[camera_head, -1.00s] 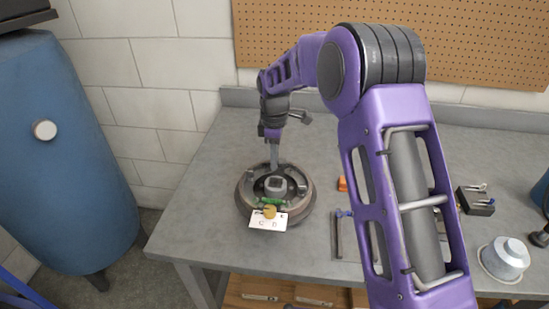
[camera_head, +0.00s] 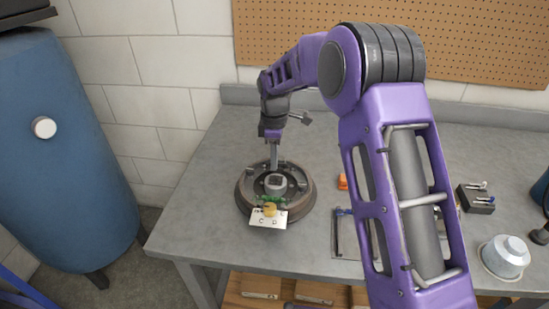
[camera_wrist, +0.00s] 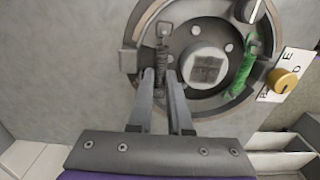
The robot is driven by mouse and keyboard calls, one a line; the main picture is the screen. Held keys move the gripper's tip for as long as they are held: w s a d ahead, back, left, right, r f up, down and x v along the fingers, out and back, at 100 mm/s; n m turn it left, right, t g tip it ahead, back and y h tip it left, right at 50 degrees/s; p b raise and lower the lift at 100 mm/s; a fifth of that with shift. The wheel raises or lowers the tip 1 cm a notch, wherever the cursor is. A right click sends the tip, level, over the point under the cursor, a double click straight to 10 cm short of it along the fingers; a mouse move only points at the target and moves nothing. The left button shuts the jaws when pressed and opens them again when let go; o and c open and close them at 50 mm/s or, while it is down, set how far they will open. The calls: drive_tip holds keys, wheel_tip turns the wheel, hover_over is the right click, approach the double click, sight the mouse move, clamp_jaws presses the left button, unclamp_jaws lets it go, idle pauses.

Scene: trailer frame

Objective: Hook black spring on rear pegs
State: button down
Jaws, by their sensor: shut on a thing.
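A round drum assembly (camera_head: 243,198) lies flat on the grey bench, with a grey block (camera_head: 275,183) at its middle. My gripper (camera_head: 274,166) points down into its far side. In the wrist view, my gripper (camera_wrist: 161,78) has its two fingers close together on a dark, narrow piece, which seems to be the black spring (camera_wrist: 163,52). The spring reaches from the fingertips towards the drum's rim. A green spring (camera_wrist: 242,72) sits along the opposite side of the drum. I cannot tell which pegs are the rear ones, or whether the black spring touches any peg.
A white lettered card (camera_head: 263,222) with a yellow knob (camera_head: 269,209) is at the drum's front edge. An orange piece (camera_head: 342,182), a dark block (camera_head: 475,200) and a silver cup (camera_head: 505,258) stand to the right. The bench left of the drum is clear.

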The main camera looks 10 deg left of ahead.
drive_tip(key=shift+f, duration=0.5)
idle(1.2)
drive_tip(key=c, duration=0.8)
unclamp_jaws()
drive_tip(key=shift+c, duration=1.4)
drive_tip(key=shift+r+p, duration=1.25)
drive_tip(key=shift+r, duration=2.25)
